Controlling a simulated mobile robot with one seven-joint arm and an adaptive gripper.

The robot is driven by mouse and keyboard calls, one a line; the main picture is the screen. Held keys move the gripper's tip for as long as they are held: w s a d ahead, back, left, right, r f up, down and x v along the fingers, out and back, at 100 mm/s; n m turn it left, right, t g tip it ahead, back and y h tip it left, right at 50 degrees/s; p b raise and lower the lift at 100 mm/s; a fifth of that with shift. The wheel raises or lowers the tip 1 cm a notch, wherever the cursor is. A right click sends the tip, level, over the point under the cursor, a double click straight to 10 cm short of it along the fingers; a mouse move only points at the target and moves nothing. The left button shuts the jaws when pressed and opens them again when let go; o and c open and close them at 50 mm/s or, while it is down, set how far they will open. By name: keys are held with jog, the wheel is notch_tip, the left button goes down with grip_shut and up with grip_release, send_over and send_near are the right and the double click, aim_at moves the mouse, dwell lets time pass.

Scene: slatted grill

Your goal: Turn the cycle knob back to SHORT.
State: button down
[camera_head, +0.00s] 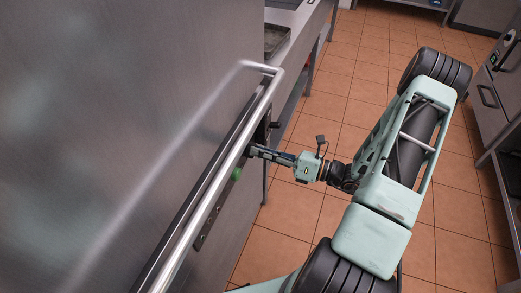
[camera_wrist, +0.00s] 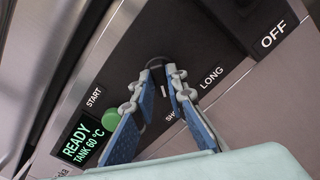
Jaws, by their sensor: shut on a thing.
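The cycle knob (camera_wrist: 158,98) is a dark knob on the control panel, seen between my fingers in the wrist view. My gripper (camera_wrist: 157,72) is shut on it, with one blue-padded finger on each side. The label SHORT (camera_wrist: 171,117) is partly hidden by the right finger; only its first letters show. The label LONG (camera_wrist: 211,77) and the label OFF (camera_wrist: 273,34) lie farther right. In the head view my gripper (camera_head: 252,150) reaches the panel from the right, and the knob is hidden there. Its pointer is not clear.
A green button (camera_wrist: 110,118) under START and a lit display (camera_wrist: 82,138) reading READY TANK 60 °C are left of my fingers. A long steel handle bar (camera_head: 222,175) runs close beside my gripper in the head view. Tiled floor (camera_head: 310,215) is open to the right.

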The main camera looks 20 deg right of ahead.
jog(key=shift+f, duration=0.1)
jog(key=c, duration=1.9)
grip_release()
jog(key=shift+c, duration=0.2)
jog(key=shift+d, duration=0.15)
jog(key=v, duration=1.2)
